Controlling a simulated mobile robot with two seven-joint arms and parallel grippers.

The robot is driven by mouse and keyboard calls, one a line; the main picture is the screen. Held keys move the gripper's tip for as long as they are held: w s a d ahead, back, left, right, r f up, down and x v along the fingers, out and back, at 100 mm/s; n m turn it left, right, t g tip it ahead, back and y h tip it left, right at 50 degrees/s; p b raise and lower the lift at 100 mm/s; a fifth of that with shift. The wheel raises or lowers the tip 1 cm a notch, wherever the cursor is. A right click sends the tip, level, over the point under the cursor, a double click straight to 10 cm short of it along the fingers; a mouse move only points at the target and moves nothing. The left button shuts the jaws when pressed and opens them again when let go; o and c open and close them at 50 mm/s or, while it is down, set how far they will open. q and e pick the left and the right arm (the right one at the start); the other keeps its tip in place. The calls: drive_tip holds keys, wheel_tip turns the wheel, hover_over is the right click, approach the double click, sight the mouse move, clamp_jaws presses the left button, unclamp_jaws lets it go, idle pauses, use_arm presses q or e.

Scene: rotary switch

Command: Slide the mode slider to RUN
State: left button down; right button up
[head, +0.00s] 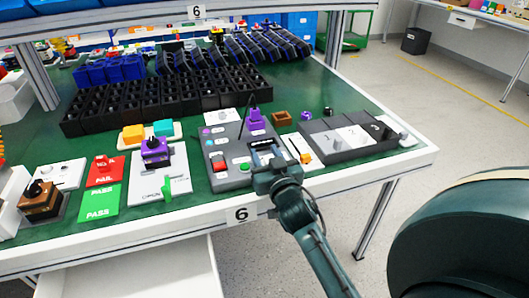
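A grey control panel (228,182) stands near the front edge of the green-topped table. It carries a red switch (219,161), a green button (244,168) and a purple part (257,120) with a black lever at its back. My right gripper (263,150) is over the right front part of this panel, pointing away from me. I cannot tell whether its fingers touch anything. The mode slider and any RUN label cannot be made out; the gripper covers part of the panel. My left gripper is not in view.
A white plate with a purple rotary switch (155,152) and a green handle stands left of the panel. A dark block numbered 1 to 3 (352,144) stands close on the right. Black bins (165,100) fill the back. Red FAIL (106,171) and green PASS cards lie left.

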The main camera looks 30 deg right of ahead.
clamp_jaws()
idle(0.3)
idle(0.3)
